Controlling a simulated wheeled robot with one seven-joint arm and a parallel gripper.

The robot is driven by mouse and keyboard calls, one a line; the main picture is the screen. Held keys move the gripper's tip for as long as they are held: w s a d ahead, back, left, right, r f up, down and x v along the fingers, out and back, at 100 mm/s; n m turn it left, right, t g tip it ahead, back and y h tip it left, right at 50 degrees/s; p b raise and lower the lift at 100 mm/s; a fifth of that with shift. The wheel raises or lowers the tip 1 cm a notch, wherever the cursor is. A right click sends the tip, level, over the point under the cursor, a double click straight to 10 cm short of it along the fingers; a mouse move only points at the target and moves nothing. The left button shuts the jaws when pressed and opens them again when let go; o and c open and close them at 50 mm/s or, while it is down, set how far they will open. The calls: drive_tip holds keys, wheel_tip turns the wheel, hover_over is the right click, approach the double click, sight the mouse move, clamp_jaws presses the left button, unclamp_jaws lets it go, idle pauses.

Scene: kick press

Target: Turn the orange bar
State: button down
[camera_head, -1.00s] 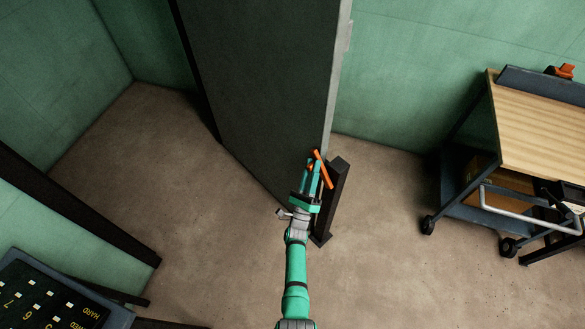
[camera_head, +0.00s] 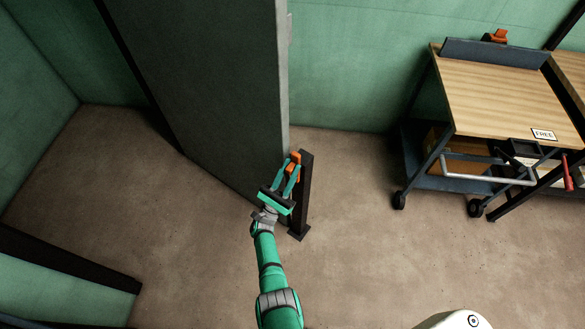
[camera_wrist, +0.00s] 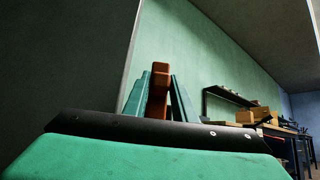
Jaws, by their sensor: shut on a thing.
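The orange bar (camera_head: 294,163) is at the top of a short dark post (camera_head: 306,190), beside the edge of a tall grey panel (camera_head: 215,80). My gripper (camera_head: 292,170) has its teal fingers on either side of the bar and is shut on it. In the wrist view the bar (camera_wrist: 159,85) stands upright between the two fingertips (camera_wrist: 160,92). The bar's lower end is hidden behind the gripper body, and how it joins the post cannot be seen.
A wheeled workbench (camera_head: 500,95) with a "FREE" label (camera_head: 543,135) and a red-handled part (camera_head: 568,172) stands at the right. The floor (camera_head: 370,240) between post and workbench is clear.

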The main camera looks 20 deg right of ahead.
drive_tip(key=shift+a+r, duration=0.2)
drive_tip(key=shift+r, duration=0.05)
drive_tip(key=c, duration=1.7)
unclamp_jaws()
drive_tip(key=shift+o, duration=0.7)
drive_tip(key=shift+d+f+g, duration=0.1)
drive_tip(key=shift+g, duration=0.2)
drive_tip(key=v, duration=0.6)
drive_tip(key=shift+w+f, duration=0.1)
drive_tip(key=shift+s+a+f, duration=0.35)
drive_tip(key=shift+a+f, duration=0.05)
drive_tip(key=shift+f, duration=0.05)
drive_tip(key=shift+f, duration=0.1)
